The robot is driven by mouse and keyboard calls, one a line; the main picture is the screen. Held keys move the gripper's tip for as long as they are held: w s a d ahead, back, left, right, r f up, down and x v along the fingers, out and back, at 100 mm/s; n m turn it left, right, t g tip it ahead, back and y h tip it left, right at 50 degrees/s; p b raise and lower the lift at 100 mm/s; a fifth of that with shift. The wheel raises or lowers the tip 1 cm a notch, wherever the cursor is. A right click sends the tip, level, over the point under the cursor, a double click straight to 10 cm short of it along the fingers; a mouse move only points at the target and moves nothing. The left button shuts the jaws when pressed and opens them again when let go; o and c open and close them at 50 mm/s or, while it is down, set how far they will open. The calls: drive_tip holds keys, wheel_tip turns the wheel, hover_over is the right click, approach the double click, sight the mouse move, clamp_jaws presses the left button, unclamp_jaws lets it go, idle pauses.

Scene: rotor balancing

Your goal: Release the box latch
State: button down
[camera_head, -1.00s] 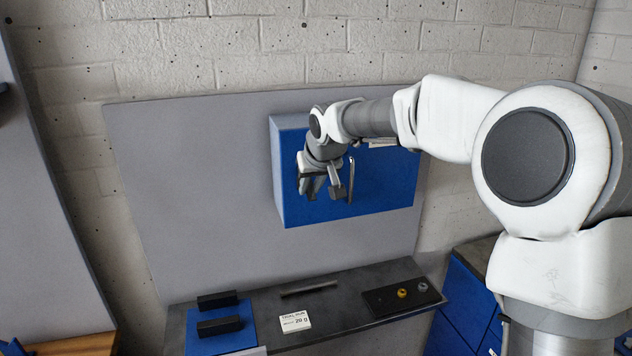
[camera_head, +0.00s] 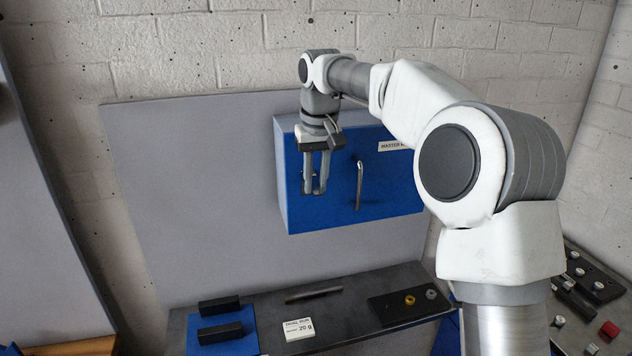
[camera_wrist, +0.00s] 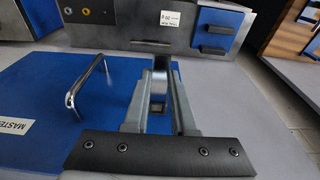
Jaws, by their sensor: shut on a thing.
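The blue box (camera_head: 380,190) is mounted on the grey panel, with a silver bar handle (camera_head: 359,185) upright on its front. The handle also shows at left in the wrist view (camera_wrist: 85,85). My gripper (camera_head: 316,190) points down at the left part of the box front, left of the handle. In the wrist view my gripper (camera_wrist: 160,68) has its fingers close together around a small silver piece, which looks like the latch (camera_wrist: 158,85). The fingers hide much of it, so its exact position cannot be told.
A label (camera_head: 390,146) starting "MASTER" is on the box. Below, a dark shelf (camera_head: 350,325) carries dark blocks on a blue mat (camera_head: 245,340), a rod (camera_head: 313,294), a 20 g card (camera_head: 299,329) and a tray (camera_head: 385,312) with small rings. The panel left of the box is clear.

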idle(0.4)
drive_tip(key=c, duration=0.7)
unclamp_jaws()
drive_tip(key=shift+r, duration=0.1)
